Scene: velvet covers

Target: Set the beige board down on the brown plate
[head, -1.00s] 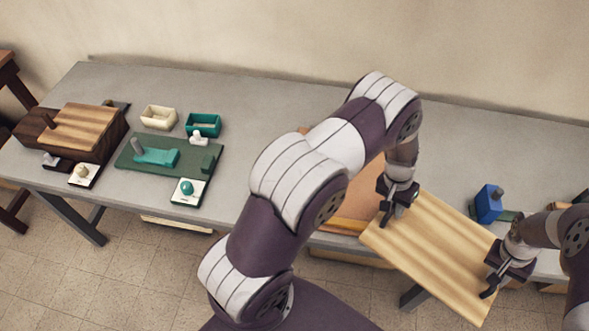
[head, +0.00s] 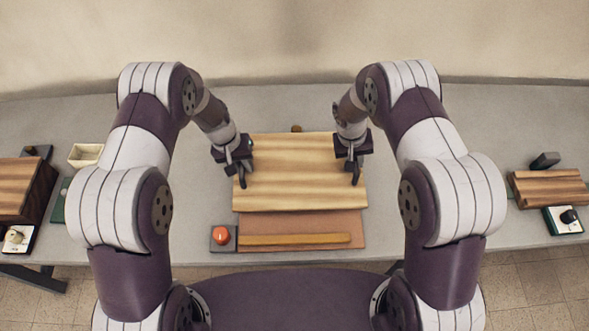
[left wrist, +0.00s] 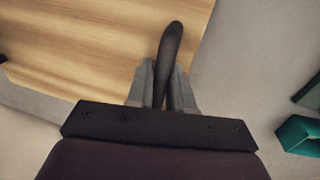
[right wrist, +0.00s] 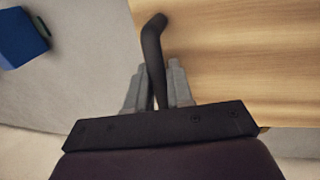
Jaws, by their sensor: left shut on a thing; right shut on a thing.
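The beige board (head: 300,175), striped like light wood, spans between my two grippers in the middle of the head view. My left gripper (head: 240,168) is shut on a dark handle at its left end; the handle (left wrist: 171,60) shows between the fingers in the left wrist view. My right gripper (head: 353,166) is shut on the matching handle (right wrist: 153,60) at the right end. The brown plate (head: 355,228) shows in front of the board's near edge; its rear part is hidden under the board. I cannot tell whether the board touches it.
A dark wooden block (head: 30,190) and a cream bin (head: 85,155) stand left, a brown slatted block (head: 548,188) right.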

